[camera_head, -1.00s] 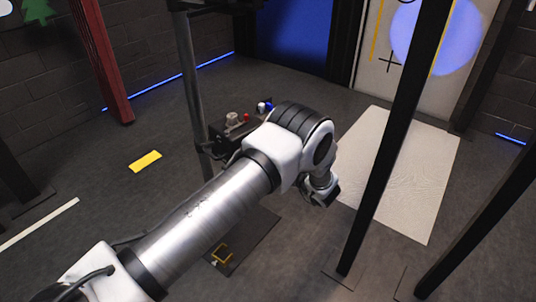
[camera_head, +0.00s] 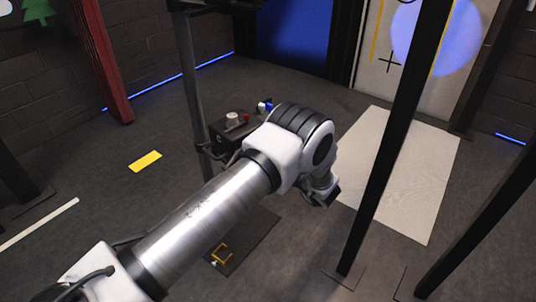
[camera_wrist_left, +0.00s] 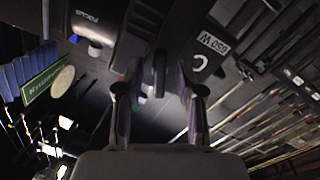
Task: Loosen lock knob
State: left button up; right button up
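In the left wrist view a dark round knob (camera_wrist_left: 160,72), seen nearly edge-on, sits on the underside of a black lamp housing (camera_wrist_left: 205,50) marked "650 W" and "C". I take it for the lock knob. My left gripper (camera_wrist_left: 159,78) is open, with one finger on each side of the knob and a visible gap on both sides. In the head view my left arm reaches in from the lower left; its fingers cannot be made out there, and neither can the knob. My right gripper is in neither view.
A dark box (camera_head: 228,128) with a pale knob and a red button stands behind my forearm. A grey upright post (camera_head: 193,90) is beside it. A black slanted post (camera_head: 395,145) stands right of my wrist. A white floor panel (camera_head: 415,185) lies beyond.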

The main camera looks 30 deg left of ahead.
pick_arm(q)
jog(key=v, duration=1.2)
